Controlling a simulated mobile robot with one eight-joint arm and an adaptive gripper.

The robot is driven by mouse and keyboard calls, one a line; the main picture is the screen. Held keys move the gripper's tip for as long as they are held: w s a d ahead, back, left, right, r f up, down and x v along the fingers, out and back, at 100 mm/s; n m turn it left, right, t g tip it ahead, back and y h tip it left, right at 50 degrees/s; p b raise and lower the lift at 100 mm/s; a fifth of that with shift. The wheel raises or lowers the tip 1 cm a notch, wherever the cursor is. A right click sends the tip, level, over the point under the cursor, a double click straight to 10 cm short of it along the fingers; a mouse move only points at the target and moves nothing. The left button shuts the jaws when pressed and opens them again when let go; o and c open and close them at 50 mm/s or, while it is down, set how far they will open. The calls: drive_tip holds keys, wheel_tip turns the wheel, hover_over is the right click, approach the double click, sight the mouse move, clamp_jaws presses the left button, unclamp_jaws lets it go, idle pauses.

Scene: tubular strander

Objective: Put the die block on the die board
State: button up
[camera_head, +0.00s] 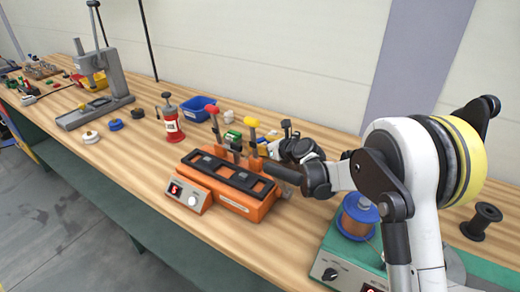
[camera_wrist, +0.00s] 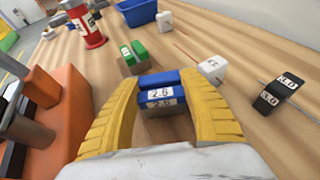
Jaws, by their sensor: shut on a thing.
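My gripper (camera_wrist: 160,92) has its yellow fingers closed on a blue die block (camera_wrist: 161,80) with a white label, which seems to read 2.6. The block is between the fingertips, low over the wooden bench; I cannot tell whether it touches the bench. A green block (camera_wrist: 134,51) stands just beyond it to the left, a white block (camera_wrist: 213,69) to the right, and a black labelled block (camera_wrist: 273,95) farther right. In the head view my arm mostly hides the gripper behind the orange machine. I cannot make out the die board for certain.
The orange machine (camera_head: 235,184) with upright levers stands close left of my gripper. A green-based unit with a copper spool (camera_head: 357,214) is at the right. The bench front (camera_head: 130,185) is clear.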

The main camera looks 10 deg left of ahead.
drive_tip(key=shift+f, duration=0.2)
drive_tip(key=shift+f, duration=0.2)
drive_tip(key=o, duration=1.4)
drive_tip(key=shift+c, duration=0.2)
